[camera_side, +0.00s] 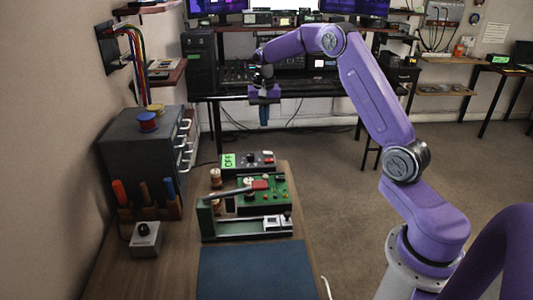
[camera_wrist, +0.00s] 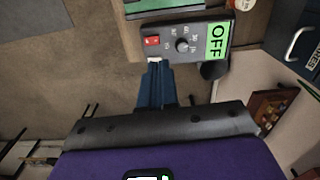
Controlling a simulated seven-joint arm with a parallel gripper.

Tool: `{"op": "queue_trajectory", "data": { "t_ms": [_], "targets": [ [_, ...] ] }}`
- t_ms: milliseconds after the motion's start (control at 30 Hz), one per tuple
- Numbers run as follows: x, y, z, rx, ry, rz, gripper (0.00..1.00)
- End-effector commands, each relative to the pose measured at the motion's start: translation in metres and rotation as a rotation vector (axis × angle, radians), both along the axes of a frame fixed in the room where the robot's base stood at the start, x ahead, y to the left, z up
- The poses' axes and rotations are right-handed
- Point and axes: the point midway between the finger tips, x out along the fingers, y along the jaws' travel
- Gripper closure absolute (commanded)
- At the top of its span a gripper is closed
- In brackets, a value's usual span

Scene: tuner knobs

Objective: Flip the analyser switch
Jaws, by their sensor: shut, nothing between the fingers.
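The analyser is a dark box (camera_side: 240,168) at the far end of the bench. Its green display (camera_side: 228,160) reads OFF; in the wrist view the display (camera_wrist: 216,42) reads the same. A round knob (camera_wrist: 182,45) sits mid-panel, with a red switch (camera_wrist: 152,41) at the end away from the display; the switch also shows in the side view (camera_side: 268,159). My gripper (camera_side: 264,124) is shut and empty, well above the bench near the box's far side. In the wrist view its blue fingertips (camera_wrist: 154,62) appear just below the red switch, not on it.
A green board (camera_side: 266,196) and a green lever fixture (camera_side: 250,226) stand nearer on the bench. A blue mat (camera_side: 256,270) lies in front. A grey drawer cabinet (camera_side: 146,155), screwdrivers (camera_side: 120,192) and a small knob box (camera_side: 146,238) line the left. The air around my gripper is clear.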

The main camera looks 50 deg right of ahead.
Motion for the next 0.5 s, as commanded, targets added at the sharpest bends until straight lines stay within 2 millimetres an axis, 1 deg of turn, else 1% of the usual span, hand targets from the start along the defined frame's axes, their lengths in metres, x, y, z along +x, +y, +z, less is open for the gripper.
{"op": "queue_trajectory", "data": {
  "t_ms": [33, 167, 500],
  "targets": [
    [0.002, -0.007, -0.002, 0.001, 0.001, -0.023, 1.0],
    [0.004, -0.018, -0.005, 0.0, 0.0, -0.054, 1.0],
    [0.004, -0.019, -0.005, 0.0, 0.0, -0.059, 1.0]
  ]
}}
